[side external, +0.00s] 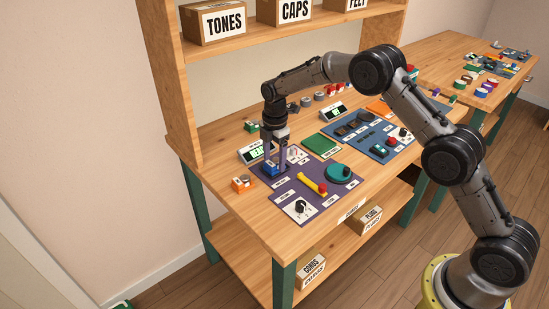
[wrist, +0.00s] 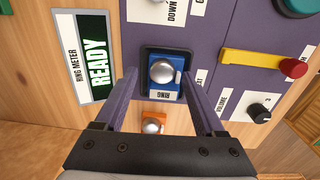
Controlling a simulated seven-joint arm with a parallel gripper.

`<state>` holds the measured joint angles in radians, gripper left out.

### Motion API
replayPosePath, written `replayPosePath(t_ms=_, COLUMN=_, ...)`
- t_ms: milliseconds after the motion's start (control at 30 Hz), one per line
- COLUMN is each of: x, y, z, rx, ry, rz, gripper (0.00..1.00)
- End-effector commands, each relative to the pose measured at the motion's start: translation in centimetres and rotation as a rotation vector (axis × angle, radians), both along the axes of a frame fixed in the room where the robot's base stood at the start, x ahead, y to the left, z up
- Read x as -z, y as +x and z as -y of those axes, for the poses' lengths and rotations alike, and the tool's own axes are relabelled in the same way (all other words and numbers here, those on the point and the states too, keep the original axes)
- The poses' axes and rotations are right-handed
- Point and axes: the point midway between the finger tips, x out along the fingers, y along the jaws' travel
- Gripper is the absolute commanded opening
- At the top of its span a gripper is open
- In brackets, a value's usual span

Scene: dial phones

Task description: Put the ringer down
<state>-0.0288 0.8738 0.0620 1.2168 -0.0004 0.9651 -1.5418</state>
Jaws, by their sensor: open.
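A blue ringer block (wrist: 163,84) with a silver dome and a white label sits in a dark square recess or pad (wrist: 147,52) on the purple board. It also shows low between my fingers in the side view (side external: 269,171). My gripper (wrist: 160,76) is open, with one finger on each side of the blue block; a gap shows at each side in the wrist view. In the side view my gripper (side external: 277,160) points down at the board's far left corner. A second, orange block with a silver dome (wrist: 153,123) stands on the bare wood nearby.
A ring meter (wrist: 88,55) reading READY stands beside the purple board. The board (side external: 310,208) also carries a yellow lever with a red knob (side external: 312,184), a black dial (side external: 300,207) and a teal round dial (side external: 339,172). Bare wood lies along the table's front edge.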

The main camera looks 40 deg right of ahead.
Motion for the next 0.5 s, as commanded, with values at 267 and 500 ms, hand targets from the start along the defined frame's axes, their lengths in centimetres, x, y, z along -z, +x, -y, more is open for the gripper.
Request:
replayPosePath(t_ms=267, x=0.7, y=-1.1, z=0.0, rx=0.000, ry=-0.001, rz=-0.044, gripper=0.84)
replayPosePath(t_ms=500, x=-4.2, y=-0.7, z=0.0, rx=0.000, ry=0.000, rz=-0.030, gripper=0.84)
